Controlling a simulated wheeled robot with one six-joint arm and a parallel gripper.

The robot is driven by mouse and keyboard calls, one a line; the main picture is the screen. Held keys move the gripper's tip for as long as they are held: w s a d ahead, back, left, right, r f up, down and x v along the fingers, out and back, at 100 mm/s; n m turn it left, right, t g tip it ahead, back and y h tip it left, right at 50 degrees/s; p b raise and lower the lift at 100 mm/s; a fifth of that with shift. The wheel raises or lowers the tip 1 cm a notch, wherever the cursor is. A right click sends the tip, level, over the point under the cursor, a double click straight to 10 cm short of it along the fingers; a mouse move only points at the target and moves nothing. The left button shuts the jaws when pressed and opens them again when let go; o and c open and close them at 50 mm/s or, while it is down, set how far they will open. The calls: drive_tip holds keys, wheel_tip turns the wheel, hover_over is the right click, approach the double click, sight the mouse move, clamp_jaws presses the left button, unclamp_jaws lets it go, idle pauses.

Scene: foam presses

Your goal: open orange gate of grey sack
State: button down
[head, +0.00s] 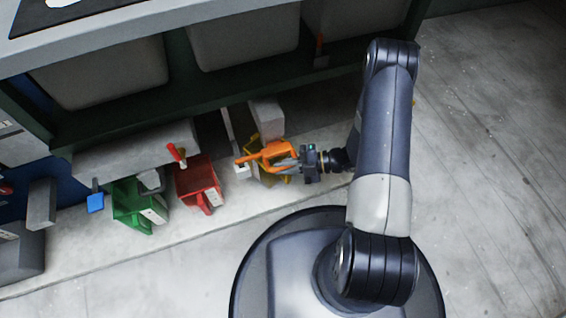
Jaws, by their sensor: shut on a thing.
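An orange piece (266,153), which looks like the orange gate, sits low in front of the shelf, in the middle of the head view. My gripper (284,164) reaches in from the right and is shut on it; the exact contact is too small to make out. A small pale block (242,172) shows at the left end of the orange piece. I cannot tell which one the gate belongs to.
A yellow bin (282,179) lies partly behind my gripper. A red bin (200,184) and a green bin (138,204) stand to its left. A red lever (177,154) rises by the red bin. The dark green shelf edge (160,105) runs above. Bare floor (490,160) lies right.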

drive_tip(key=s, duration=0.1)
drive_tip(key=s+d, duration=0.1)
drive_tip(key=s, duration=0.1)
drive_tip(key=shift+s, duration=0.15)
drive_tip(key=c, duration=1.4)
unclamp_jaws()
drive_tip(key=shift+p, duration=0.3)
drive_tip(key=p+v, duration=0.3)
drive_tip(key=v, duration=0.7)
drive_tip(key=shift+d, duration=0.35)
